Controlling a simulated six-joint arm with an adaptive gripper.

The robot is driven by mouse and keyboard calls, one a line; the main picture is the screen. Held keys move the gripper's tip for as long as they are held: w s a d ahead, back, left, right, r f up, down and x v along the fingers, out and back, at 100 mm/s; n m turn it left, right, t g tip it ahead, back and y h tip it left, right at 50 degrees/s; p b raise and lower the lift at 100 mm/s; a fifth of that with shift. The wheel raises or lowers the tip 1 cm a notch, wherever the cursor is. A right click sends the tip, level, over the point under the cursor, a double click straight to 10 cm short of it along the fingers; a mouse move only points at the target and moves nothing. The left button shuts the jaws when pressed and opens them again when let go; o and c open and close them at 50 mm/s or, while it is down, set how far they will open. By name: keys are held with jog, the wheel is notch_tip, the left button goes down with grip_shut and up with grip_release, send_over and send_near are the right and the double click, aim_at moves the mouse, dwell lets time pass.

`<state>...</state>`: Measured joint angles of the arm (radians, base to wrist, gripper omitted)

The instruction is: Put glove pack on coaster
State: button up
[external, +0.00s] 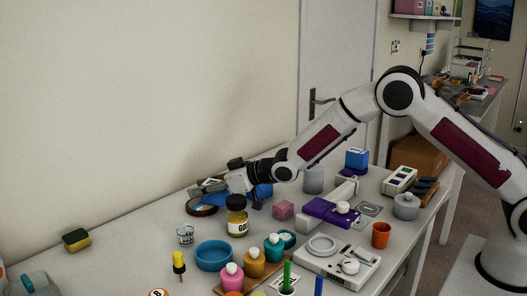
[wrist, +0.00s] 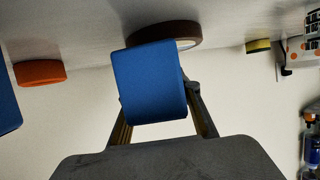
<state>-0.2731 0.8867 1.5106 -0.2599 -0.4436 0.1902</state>
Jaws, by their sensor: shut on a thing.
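My gripper (external: 203,188) is stretched out level over the back of the table, pointing left. In the wrist view, my gripper (wrist: 160,112) is shut on a blue block-shaped pack (wrist: 150,82), which looks like the glove pack. Its far side and most of the fingertips are hidden. In the external view the held pack is hard to make out against the gripper. A flat grey square with a ring pattern (external: 372,209), possibly the coaster, lies at the table's right, well apart from my gripper.
A brown tape roll (external: 201,210) lies below my gripper. A glass (external: 185,235), a blue dish (external: 213,255) and several paint bottles crowd the front. A purple-and-white device (external: 325,211) stands beside the grey square. The table's left is clearer.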

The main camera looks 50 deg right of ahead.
jog(key=shift+f, duration=0.3)
jog(key=o, duration=1)
jog(key=shift+r, duration=0.2)
jog(key=shift+v, duration=6)
jog(key=shift+d+f, duration=0.1)
